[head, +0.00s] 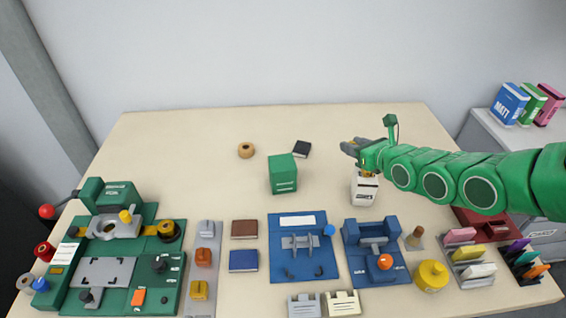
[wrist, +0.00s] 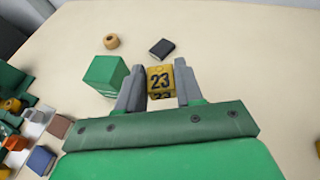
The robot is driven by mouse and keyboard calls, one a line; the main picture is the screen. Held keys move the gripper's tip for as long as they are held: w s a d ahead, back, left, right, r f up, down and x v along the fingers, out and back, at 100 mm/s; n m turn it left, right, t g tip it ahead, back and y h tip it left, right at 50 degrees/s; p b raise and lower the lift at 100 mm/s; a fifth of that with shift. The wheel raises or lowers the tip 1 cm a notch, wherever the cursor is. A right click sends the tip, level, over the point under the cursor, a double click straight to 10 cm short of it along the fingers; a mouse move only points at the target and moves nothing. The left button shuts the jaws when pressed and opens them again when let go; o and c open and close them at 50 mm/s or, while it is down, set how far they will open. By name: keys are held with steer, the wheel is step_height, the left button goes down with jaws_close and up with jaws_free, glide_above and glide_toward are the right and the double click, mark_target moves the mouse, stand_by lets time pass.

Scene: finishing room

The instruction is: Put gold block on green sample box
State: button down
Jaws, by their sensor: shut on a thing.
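The gold block (wrist: 160,80), marked 23, is between the two grey fingers of my gripper (wrist: 160,88), which is shut on it. In the head view my gripper (head: 351,148) is right of the green sample box, and only a bit of gold shows under it, just above a white box. The green sample box (head: 283,174) stands upright on the table, apart from my gripper; its top is bare. In the wrist view the green sample box (wrist: 105,75) is just left of the fingers.
The white box (head: 364,190) is below my gripper. A dark small book-like block (head: 302,149) and a tan ring (head: 246,150) lie behind the green box. Blue fixtures (head: 303,255) and green equipment (head: 120,250) fill the front.

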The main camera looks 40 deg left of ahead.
steer(key=s+a+r+n+g+y, duration=0.1)
steer(key=s+a+r+n+g, duration=0.15)
steer(key=s, duration=0.65)
steer(key=s+a+r+n+g, duration=0.2)
steer(key=s+a+r, duration=0.1)
steer(key=s, duration=0.5)
glide_above(285, 164)
steer(key=s+d, duration=0.1)
step_height(285, 164, down, 8)
steer(key=shift+d+f, duration=0.1)
steer(key=shift+d, duration=0.05)
steer(key=shift+w+a+f, duration=0.4)
steer(key=shift+a+f, duration=0.1)
steer(key=shift+f, duration=0.3)
steer(key=shift+a+f, duration=0.1)
steer(key=shift+f, duration=1.5)
steer(key=c, duration=0.7)
jaws_free()
steer(key=shift+f, duration=0.1)
steer(key=shift+c, duration=0.2)
